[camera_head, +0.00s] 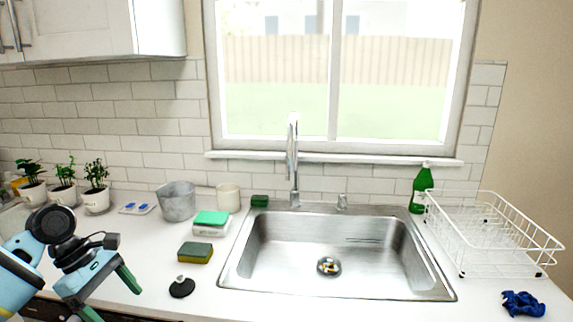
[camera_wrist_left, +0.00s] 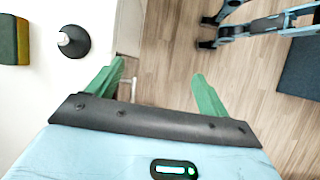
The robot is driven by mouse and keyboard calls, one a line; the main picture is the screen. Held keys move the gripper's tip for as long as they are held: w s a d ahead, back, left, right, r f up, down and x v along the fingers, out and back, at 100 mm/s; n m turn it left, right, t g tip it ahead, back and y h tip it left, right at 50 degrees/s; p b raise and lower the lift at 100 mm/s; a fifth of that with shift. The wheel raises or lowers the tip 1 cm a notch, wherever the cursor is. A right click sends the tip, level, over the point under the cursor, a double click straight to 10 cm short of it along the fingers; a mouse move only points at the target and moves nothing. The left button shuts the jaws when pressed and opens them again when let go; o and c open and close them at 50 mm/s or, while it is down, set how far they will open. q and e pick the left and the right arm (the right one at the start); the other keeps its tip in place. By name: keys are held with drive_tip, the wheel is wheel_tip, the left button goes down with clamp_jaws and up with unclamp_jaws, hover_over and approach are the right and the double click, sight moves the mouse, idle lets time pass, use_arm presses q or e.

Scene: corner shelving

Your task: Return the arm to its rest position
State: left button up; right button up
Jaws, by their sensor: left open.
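My left gripper (camera_head: 108,296) is at the lower left of the head view, by the counter's front edge. It also shows in the left wrist view (camera_wrist_left: 158,72), where its two green fingers are spread apart with nothing between them. It points down past the counter edge toward the wooden floor (camera_wrist_left: 165,105). My right gripper is in neither view.
The counter (camera_head: 130,245) holds a black stopper (camera_head: 181,288) and a green-yellow sponge (camera_head: 195,253) near my left gripper. Potted plants (camera_head: 96,187), a grey pot (camera_head: 177,202), a sink (camera_head: 325,255) and a white dish rack (camera_head: 490,235) stand beyond.

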use_arm(q)
drive_tip(key=s+d+f+m+t, duration=0.1)
drive_tip(key=s+d+f+m, duration=0.2)
drive_tip(key=f, duration=0.6)
drive_tip(key=s+d+f+m+t, duration=0.25)
drive_tip(key=d+f, duration=0.25)
drive_tip(key=f, duration=0.4)
drive_tip(key=s+d+f+m, duration=0.1)
drive_tip(key=d+f+m, duration=0.25)
drive_tip(key=f, duration=0.55)
drive_tip(key=s+d+f+m+t+y, duration=0.1)
drive_tip(key=s+f+m, duration=0.1)
drive_tip(key=s, duration=0.5)
drive_tip(key=s+f+m+t+y, duration=0.1)
drive_tip(key=s+m, duration=0.3)
drive_tip(key=s, duration=0.4)
drive_tip(key=s+d+f+m+t+y, duration=0.1)
drive_tip(key=s+f+m+t, duration=0.2)
drive_tip(key=s, duration=0.5)
drive_tip(key=shift+d+f+m, duration=0.2)
drive_tip(key=shift+d+m, duration=0.1)
drive_tip(key=shift+s, duration=0.1)
